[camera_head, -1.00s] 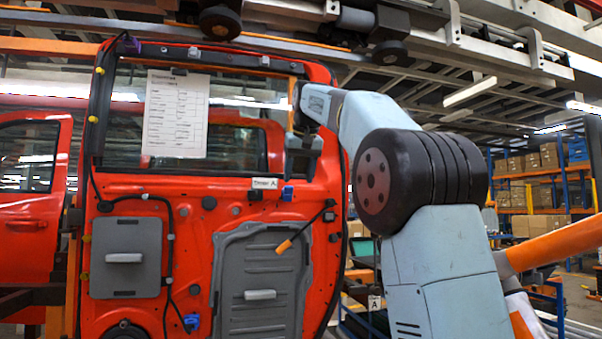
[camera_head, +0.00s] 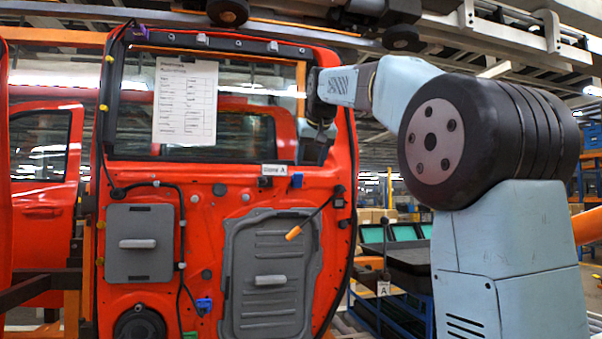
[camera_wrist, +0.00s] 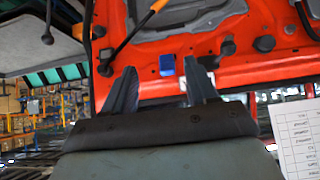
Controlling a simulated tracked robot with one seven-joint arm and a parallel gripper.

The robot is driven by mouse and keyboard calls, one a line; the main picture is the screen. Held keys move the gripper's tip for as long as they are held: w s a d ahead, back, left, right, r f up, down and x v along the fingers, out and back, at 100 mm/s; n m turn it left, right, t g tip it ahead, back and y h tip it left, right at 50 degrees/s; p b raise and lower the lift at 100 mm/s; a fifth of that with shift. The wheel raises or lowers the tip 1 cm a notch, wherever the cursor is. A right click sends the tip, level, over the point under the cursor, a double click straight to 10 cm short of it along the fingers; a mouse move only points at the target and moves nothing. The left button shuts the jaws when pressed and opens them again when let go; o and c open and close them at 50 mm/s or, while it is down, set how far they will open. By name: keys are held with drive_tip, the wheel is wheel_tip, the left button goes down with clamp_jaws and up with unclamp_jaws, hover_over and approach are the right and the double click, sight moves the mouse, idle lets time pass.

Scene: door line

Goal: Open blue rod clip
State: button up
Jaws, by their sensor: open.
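A small blue clip (camera_head: 297,180) sits on the inner panel of the red door, just under the window and right of a white label. In the wrist view the blue clip (camera_wrist: 167,64) shows between and beyond my fingertips. My gripper (camera_wrist: 161,72) is open and empty, its two fingers pointing at the door panel. In the head view my gripper is at the window's lower right corner, above and right of the clip. A black rod with an orange end (camera_head: 315,217) lies slanted on the panel below the clip. Whether the clip is open or closed is too small to tell.
A second blue clip (camera_head: 204,305) is lower on the red door (camera_head: 340,225). A white paper sheet (camera_head: 185,102) hangs on the window. Grey panels with handles (camera_head: 140,244) fill the lower door. A blue cart with dark trays (camera_head: 408,258) stands to the right.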

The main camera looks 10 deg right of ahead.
sight(299, 173)
drive_tip(key=w+f+t, duration=0.1)
drive_tip(key=w, duration=0.3)
drive_tip(key=w+f+t, duration=0.1)
drive_tip(key=w+t, duration=0.1)
drive_tip(key=w, duration=0.2)
drive_tip(key=w+f+t, duration=0.1)
drive_tip(key=w+f, duration=0.1)
drive_tip(key=w, duration=0.2)
drive_tip(key=shift+w+a+t, duration=0.2)
drive_tip(key=shift+w+t, duration=0.1)
drive_tip(key=shift+c, duration=0.2)
drive_tip(key=c, duration=0.9)
